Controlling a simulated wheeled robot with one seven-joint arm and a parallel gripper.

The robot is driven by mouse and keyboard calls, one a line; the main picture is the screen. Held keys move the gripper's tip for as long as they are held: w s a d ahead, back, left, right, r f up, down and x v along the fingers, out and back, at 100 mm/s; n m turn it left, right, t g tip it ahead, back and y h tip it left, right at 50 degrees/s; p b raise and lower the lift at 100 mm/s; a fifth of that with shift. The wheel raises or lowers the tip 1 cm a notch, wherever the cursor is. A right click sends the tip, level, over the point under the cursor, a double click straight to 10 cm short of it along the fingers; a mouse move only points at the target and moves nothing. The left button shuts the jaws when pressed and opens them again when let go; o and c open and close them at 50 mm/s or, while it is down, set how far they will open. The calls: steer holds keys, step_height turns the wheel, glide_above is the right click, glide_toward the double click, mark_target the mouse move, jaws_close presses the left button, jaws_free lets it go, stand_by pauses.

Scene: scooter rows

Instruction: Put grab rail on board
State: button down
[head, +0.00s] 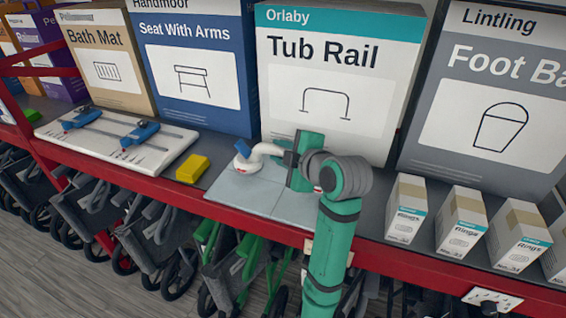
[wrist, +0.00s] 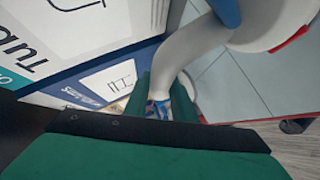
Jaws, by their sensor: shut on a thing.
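The grab rail (head: 265,149) is a white curved bar with a round suction foot and a blue lever at its left end. In the wrist view the white bar (wrist: 185,48) runs from between the fingers to a foot with a red edge. My gripper (head: 293,158) is shut on the grab rail; its green fingers also show in the wrist view (wrist: 163,98). A grey tiled board (head: 232,187) lies on the shelf below the rail. I cannot tell whether the feet touch it. The rail's right end is mostly hidden by my gripper.
A white slab (head: 98,150) with metal bars and blue clamps lies left, and a yellow block (head: 193,169) sits between. Large boxes, including Tub Rail (head: 340,90), stand behind. Small boxes (head: 406,208) stand right. The shelf has a red front edge (head: 180,193); folded walkers are below.

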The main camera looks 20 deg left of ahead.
steer(key=shift+w+d+f, duration=0.1)
steer(key=shift+d+f, duration=0.1)
steer(key=shift+f, duration=0.05)
steer(key=f, duration=0.3)
steer(key=shift+w+d+f, duration=0.1)
steer(key=shift+w+f, duration=0.1)
steer(key=shift+s, duration=0.15)
steer(key=c, duration=1.5)
jaws_free()
steer(key=shift+f, duration=0.1)
steer(key=shift+d, duration=0.1)
steer(key=v, duration=1.2)
